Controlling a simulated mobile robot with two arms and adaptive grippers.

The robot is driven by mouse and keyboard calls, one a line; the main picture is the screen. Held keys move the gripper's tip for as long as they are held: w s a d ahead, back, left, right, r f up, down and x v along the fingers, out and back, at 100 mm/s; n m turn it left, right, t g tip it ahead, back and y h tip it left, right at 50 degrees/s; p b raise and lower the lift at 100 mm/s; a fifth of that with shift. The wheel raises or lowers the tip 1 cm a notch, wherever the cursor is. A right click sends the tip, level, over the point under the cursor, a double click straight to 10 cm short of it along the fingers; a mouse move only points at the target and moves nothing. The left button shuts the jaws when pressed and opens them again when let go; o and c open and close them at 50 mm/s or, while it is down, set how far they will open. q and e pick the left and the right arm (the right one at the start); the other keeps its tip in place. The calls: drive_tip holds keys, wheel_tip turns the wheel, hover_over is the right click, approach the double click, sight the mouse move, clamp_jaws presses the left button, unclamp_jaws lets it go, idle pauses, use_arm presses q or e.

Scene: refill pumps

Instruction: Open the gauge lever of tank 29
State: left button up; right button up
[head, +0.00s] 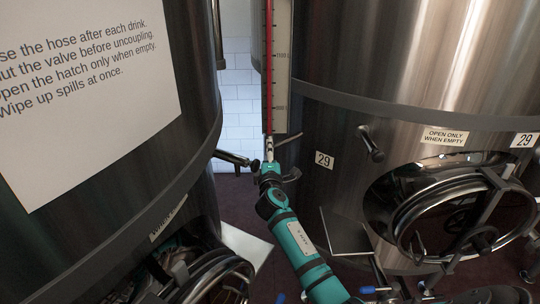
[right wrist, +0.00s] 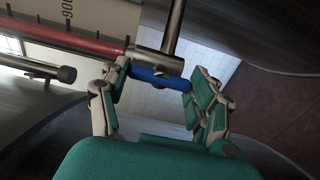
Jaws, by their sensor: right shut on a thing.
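Tank 29 (head: 400,60) is the large steel tank at the right, with 29 labels on its wall. Its level gauge (head: 281,70), a pale scale with a red column, hangs at its left side. The red column also shows in the right wrist view (right wrist: 70,42), ending at a steel fitting (right wrist: 157,62). A blue gauge lever (right wrist: 160,78) lies across below this fitting. My right gripper (head: 268,172) is at the gauge's bottom end, its fingers shut on the blue lever. In the head view the gripper hides the lever. My left gripper is not in view.
A second steel tank (head: 100,200) with a notice (head: 80,85) stands close at the left. Its tap (head: 235,158) sticks out near my right gripper. Tank 29's round hatch (head: 445,215) and a black-handled tap (head: 370,145) are at the right.

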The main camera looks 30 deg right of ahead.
idle(0.4)
drive_tip(key=o, duration=1.2)
drive_tip(key=shift+a, duration=0.15)
drive_tip(key=v, duration=1.2)
drive_tip(key=shift+f, duration=0.15)
